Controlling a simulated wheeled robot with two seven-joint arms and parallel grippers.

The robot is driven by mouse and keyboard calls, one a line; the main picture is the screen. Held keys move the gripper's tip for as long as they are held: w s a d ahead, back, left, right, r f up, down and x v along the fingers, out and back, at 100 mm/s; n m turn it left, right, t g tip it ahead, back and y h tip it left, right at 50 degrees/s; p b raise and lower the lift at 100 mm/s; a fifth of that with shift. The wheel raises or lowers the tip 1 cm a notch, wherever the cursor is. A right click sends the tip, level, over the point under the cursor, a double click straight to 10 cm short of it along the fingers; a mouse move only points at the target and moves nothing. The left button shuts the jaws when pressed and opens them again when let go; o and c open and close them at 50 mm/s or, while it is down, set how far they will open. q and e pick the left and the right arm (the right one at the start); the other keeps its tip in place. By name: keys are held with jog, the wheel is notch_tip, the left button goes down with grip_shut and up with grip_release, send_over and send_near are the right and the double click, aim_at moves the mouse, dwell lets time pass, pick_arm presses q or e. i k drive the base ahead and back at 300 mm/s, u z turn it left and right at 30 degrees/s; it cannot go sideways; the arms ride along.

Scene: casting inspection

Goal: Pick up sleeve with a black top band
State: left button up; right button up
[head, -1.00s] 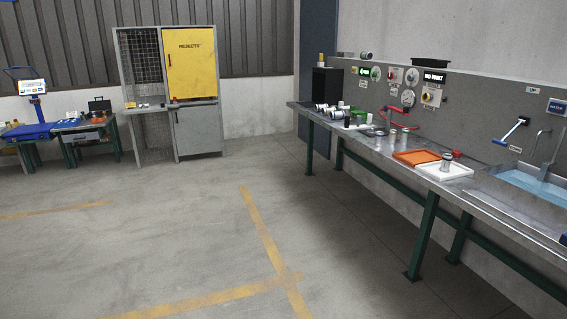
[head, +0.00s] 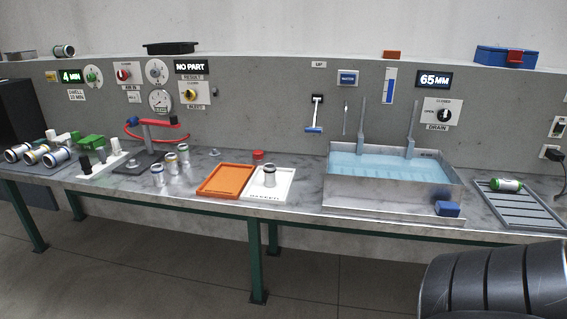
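Several metal sleeves stand upright on the steel bench in the head view. A group of three stands left of the orange tray: a front sleeve (head: 158,178) with a dark or bluish top, a middle sleeve (head: 171,165) with a yellowish top, and a rear sleeve (head: 183,154) with a tan or dark top. Another sleeve (head: 269,177) with a dark grey top stands on the white tray (head: 285,190). The bands are too small to tell surely which one is black. Neither of my grippers is in view.
Several sleeves (head: 38,154) lie at the bench's left end, near a red-handled fixture (head: 150,140). An orange tray (head: 226,181) adjoins the white tray. A water tank (head: 390,185) stands right of centre. A green-banded sleeve (head: 506,185) lies on a rack (head: 520,205).

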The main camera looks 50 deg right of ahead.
aim_at(270, 175)
jog(key=z, duration=1.15)
jog(key=i, duration=1.25)
jog(key=z, duration=1.15)
